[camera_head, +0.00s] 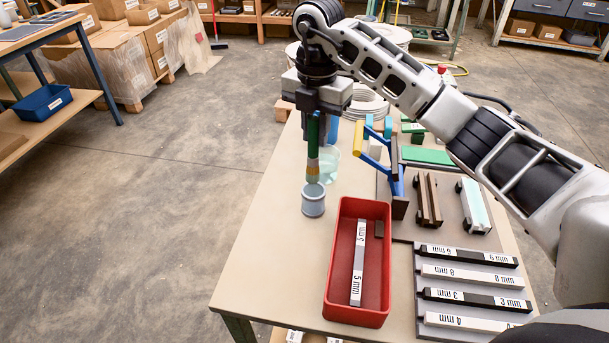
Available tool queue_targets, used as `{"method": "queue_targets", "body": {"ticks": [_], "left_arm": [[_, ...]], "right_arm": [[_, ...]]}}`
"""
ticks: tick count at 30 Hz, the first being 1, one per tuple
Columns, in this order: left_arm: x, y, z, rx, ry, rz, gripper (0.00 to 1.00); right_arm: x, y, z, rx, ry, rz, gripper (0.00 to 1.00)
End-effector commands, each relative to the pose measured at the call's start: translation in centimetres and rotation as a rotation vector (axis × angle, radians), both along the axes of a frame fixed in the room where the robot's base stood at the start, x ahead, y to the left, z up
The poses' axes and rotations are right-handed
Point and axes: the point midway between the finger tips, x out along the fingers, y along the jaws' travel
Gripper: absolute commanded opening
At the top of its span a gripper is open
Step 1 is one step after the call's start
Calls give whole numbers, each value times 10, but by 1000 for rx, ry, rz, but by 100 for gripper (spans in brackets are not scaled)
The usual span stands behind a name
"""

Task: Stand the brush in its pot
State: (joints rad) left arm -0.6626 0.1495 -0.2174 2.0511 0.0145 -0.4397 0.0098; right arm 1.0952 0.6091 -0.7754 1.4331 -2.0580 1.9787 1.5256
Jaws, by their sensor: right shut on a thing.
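The brush (313,140) has a green handle and a pale, tan lower end. It hangs about upright with its bristle end down. My right gripper (317,112) is shut on the upper handle, which its fingers partly hide. The small grey-blue pot (313,204) stands on the table near its left edge, directly below the brush. The brush's lower end meets the pot's rim in the picture; I cannot tell whether it is just above the opening or slightly inside. My left gripper is not in view.
A translucent cup (328,168) stands close behind the pot. A blue frame with a yellow handle (374,145) is to the right. A red tray (340,262) with a 5 mm bar is in front. Labelled bars (468,272) lie at right. The table's left front is clear.

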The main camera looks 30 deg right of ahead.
Motion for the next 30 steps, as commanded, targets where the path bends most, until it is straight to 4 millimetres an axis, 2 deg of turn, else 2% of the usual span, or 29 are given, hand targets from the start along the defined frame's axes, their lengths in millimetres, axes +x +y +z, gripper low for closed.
{"method": "queue_targets", "body": {"ticks": [1, 5, 11, 18, 28, 29, 30], "left_arm": [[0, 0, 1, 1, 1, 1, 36], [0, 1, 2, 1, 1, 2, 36], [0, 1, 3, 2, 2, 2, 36], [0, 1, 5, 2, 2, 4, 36], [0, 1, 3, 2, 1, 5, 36], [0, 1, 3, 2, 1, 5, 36], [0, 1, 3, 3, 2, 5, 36]], "right_arm": [[-1, 0, -12, 0, 6, 0, 0], [-1, 0, -34, 0, 4, 0, 0], [0, 0, -50, 1, 1, 0, 0], [-1, 0, -81, 0, 1, 0, 0], [0, 0, -86, 1, -1, 1, 0], [0, 0, -86, 1, -1, 1, 21], [0, 0, -85, 1, -1, 0, 32]]}}
